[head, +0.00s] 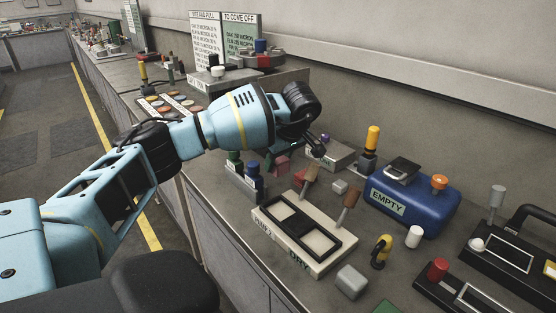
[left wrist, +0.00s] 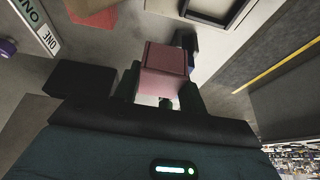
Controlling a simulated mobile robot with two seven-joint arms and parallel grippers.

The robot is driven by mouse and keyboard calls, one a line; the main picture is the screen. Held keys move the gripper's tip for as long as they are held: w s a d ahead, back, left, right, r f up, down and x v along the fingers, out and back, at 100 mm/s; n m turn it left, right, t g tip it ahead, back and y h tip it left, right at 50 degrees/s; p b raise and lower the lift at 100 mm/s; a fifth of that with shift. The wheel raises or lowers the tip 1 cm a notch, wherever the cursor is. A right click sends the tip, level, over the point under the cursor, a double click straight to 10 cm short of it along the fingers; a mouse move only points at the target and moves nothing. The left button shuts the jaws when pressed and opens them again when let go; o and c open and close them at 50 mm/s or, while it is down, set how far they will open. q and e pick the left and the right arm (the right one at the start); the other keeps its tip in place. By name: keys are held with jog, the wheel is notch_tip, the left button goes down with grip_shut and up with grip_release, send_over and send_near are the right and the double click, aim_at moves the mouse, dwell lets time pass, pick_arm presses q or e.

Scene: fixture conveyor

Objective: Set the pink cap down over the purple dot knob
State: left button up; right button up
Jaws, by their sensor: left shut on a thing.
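The pink cap (head: 281,165) is a small block hanging below my left gripper in the head view. In the left wrist view the pink cap (left wrist: 164,68) sits between the two dark fingers of my left gripper (left wrist: 162,88), which is shut on it. The purple dot knob (head: 326,138) stands on a low grey box (head: 340,156), right of the cap in the head view and apart from it. A purple knob (left wrist: 7,47) also shows at the left edge of the left wrist view, beside a label reading ONE. My right gripper is not in view.
Green and blue knobs (head: 254,170) stand just left of the cap. A cream two-window fixture (head: 302,254) with brown handles lies in front. A blue EMPTY box (head: 428,210) and a yellow-topped post (head: 372,138) stand to the right. A sign board (head: 240,40) stands behind.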

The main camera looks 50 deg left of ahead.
pick_arm(q)
jog(key=s+d+r+m+t+h, duration=0.1)
jog(key=s+d+m, duration=0.4)
jog(key=d, duration=0.8)
jog(key=s+d+r+m+t+h, duration=0.1)
jog(key=s+d+m, duration=0.5)
jog(key=d, duration=0.8)
jog(key=s+d+r+m+t+h, duration=0.1)
jog(key=s+d+m, duration=0.4)
jog(key=d, duration=0.8)
jog(key=shift+s+d+m+t+h, duration=0.2)
jog(key=shift+m+t+h, duration=0.35)
jog(key=shift+h, duration=0.25)
jog(key=shift+f, duration=0.1)
